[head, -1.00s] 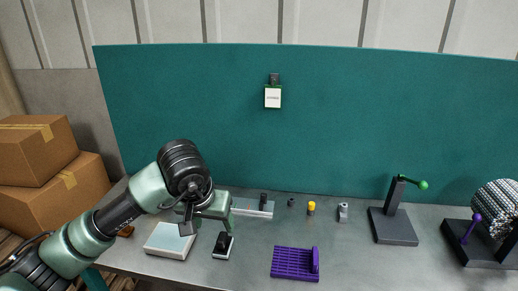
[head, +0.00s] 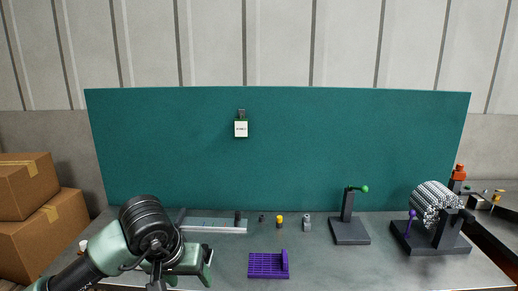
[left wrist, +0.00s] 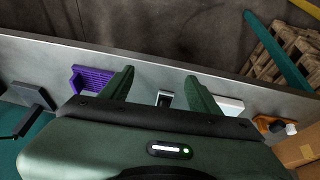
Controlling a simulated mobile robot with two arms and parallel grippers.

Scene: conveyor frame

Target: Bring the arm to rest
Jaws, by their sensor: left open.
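My left arm comes in from the lower left of the head view. Its gripper (head: 207,266) is above the near left part of the grey table (head: 330,268). A small black-and-white device (left wrist: 164,99) lies below, seen through the gap, apart from the fingers. The purple slotted tray (head: 267,265) is right of the gripper in the head view; it also shows in the left wrist view (left wrist: 92,79). My right gripper is not in view.
A teal panel (head: 300,150) backs the table. A stand with a green knob (head: 350,228) and a machine with a ribbed drum (head: 432,200) stand at the right. A yellow piece (head: 279,221) is mid-table. Cardboard boxes (head: 45,235) are at the left.

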